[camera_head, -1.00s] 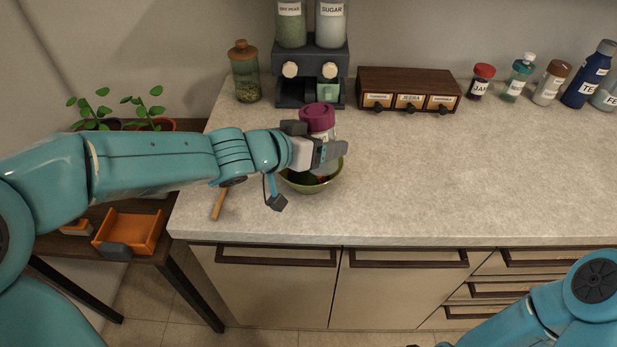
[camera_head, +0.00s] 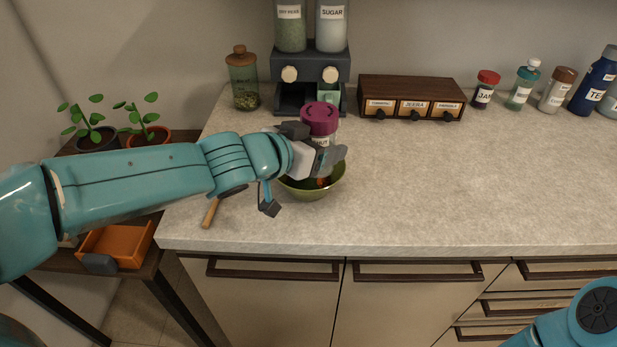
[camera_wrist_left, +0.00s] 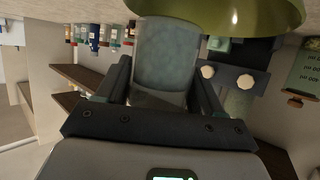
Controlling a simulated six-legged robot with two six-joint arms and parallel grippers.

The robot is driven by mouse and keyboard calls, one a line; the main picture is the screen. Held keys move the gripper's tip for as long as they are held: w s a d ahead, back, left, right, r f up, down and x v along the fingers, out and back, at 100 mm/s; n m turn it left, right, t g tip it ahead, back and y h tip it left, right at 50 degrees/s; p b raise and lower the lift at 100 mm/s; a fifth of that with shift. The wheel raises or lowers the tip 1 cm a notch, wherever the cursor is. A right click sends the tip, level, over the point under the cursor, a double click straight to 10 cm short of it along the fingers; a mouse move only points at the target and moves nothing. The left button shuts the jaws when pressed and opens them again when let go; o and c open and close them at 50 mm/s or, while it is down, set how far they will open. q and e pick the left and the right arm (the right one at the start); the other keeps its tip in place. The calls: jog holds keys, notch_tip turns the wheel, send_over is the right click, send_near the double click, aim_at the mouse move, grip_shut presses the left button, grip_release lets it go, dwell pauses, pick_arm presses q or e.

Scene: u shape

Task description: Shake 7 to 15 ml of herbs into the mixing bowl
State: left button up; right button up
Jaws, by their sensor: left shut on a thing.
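My left gripper (camera_head: 325,160) is shut on a herb shaker with a purple cap (camera_head: 319,117). The shaker is over the green mixing bowl (camera_head: 318,191), with its cap at the top and dark marks on the cap's top face. I cannot tell its exact tilt. In the left wrist view the shaker's pale translucent body (camera_wrist_left: 166,55) sits between the two fingers, and the bowl's rim (camera_wrist_left: 215,14) shows at the top edge. Something dark and a bit of orange-red lie in the bowl, mostly hidden by the gripper. My right gripper is out of frame; only its arm shows at lower right.
A dispenser (camera_head: 311,66) with dry peas and sugar stands behind the bowl. A corked jar (camera_head: 243,80), a small drawer box (camera_head: 411,97) and several bottles line the back. A wooden handle (camera_head: 210,212) lies left of the bowl. The counter's right middle (camera_head: 450,180) is clear.

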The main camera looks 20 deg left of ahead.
pick_arm(q)
jog(key=s+d+r, duration=0.1)
jog(key=d, duration=0.1)
jog(key=s+d+r+b, duration=0.1)
jog(key=s+d+r, duration=0.1)
jog(key=shift+r, duration=0.1)
dwell(0.3)
